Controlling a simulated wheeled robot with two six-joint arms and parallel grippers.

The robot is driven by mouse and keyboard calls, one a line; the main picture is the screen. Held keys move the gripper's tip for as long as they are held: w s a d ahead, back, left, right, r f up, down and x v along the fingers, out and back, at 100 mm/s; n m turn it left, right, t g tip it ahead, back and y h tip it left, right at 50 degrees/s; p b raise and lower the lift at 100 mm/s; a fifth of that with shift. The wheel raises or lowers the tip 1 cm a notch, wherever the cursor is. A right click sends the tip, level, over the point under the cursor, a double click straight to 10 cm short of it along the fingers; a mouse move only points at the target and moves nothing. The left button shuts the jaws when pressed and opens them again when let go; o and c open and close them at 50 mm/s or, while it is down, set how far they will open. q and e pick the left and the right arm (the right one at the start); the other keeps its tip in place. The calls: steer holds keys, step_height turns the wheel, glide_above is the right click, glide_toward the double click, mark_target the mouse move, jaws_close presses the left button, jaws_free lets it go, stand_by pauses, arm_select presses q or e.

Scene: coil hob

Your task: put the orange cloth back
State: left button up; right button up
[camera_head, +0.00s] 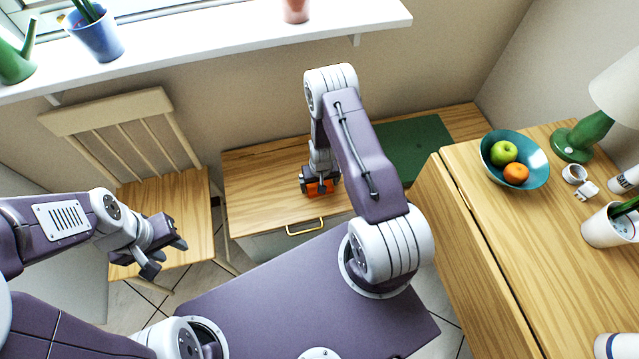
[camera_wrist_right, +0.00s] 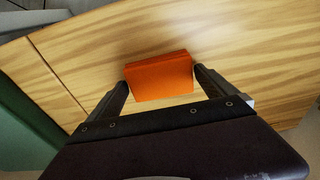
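The orange cloth (camera_head: 321,188), a folded, block-like piece, is at the top of the low wooden cabinet (camera_head: 262,180). It also shows in the right wrist view (camera_wrist_right: 160,77), above the wood grain. My right gripper (camera_head: 320,187) points down over it, with one finger on each side. In the right wrist view the fingers (camera_wrist_right: 160,80) stand wide apart, with thin gaps beside the cloth; firm contact is not visible. The gripper hides part of the cloth in the head view. My left gripper (camera_head: 168,247) is open and empty, in front of the wooden chair.
A dark green panel (camera_head: 415,147) lies right of the cabinet's bare wood. The right-hand table (camera_head: 500,220) holds a teal fruit bowl (camera_head: 541,167), a green lamp (camera_head: 590,132) and cups. A wooden chair (camera_head: 185,190) stands left. A white sill (camera_head: 220,36) with pots runs above.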

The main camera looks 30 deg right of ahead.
steer(key=shift+r, duration=0.25)
steer(key=s+a+r+n+p, duration=0.1)
steer(key=s+a+r+p, duration=0.15)
steer(key=r, duration=1.05)
steer(key=s+a+r+p, duration=0.2)
steer(key=a+r+p, duration=0.1)
steer(key=r, duration=1)
steer(key=s+a+r+n, duration=0.1)
steer(key=s+a+r, duration=0.1)
steer(key=s+r, duration=0.4)
steer(key=shift+s+r+n+y, duration=0.3)
steer(key=shift+s+r, duration=0.1)
steer(key=shift+s, duration=0.65)
step_height(320, 180, up, 12)
steer(key=p, duration=1.1)
steer(key=shift+f, duration=0.2)
